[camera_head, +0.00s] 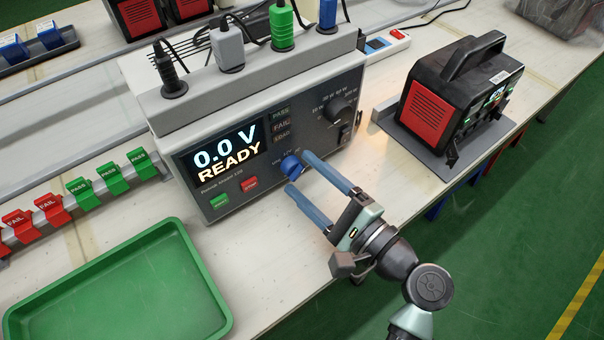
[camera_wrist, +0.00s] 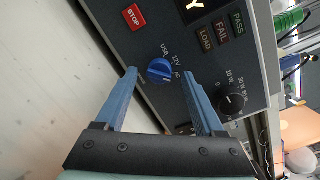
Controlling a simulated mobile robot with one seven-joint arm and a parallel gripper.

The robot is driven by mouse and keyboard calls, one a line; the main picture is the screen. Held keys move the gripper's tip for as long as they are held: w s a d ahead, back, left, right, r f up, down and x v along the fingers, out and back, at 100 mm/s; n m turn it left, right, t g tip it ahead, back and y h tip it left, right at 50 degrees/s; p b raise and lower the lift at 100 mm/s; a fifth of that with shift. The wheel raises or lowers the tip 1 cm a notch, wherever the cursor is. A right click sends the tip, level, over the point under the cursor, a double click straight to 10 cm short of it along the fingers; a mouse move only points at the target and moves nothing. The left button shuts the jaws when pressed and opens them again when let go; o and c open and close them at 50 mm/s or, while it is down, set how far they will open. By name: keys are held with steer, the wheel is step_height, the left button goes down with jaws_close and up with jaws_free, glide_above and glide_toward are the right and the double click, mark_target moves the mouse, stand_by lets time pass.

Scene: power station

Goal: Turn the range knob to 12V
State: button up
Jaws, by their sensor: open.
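The blue range knob (camera_head: 291,166) sits low on the right part of the grey tester's front panel. It also shows in the wrist view (camera_wrist: 159,71), with the labels USB, 12V and AC around it. Which label its pointer faces is too small to tell for sure. My gripper (camera_head: 298,173) is open, with its two blue fingers pointing at the panel. In the wrist view, the fingertips (camera_wrist: 159,74) stand on either side of the knob, with a gap on each side. The tester's display (camera_head: 224,154) reads 0.0 V READY.
A second black knob (camera_head: 341,114) with watt labels is close to the right finger. Green and red STOP (camera_head: 249,183) buttons lie left of the blue knob. A green tray (camera_head: 120,290) is at the front left. A black and red power station (camera_head: 458,92) stands at the right.

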steer(key=shift+w+a, duration=0.45)
steer(key=shift+w, duration=0.05)
jaws_close()
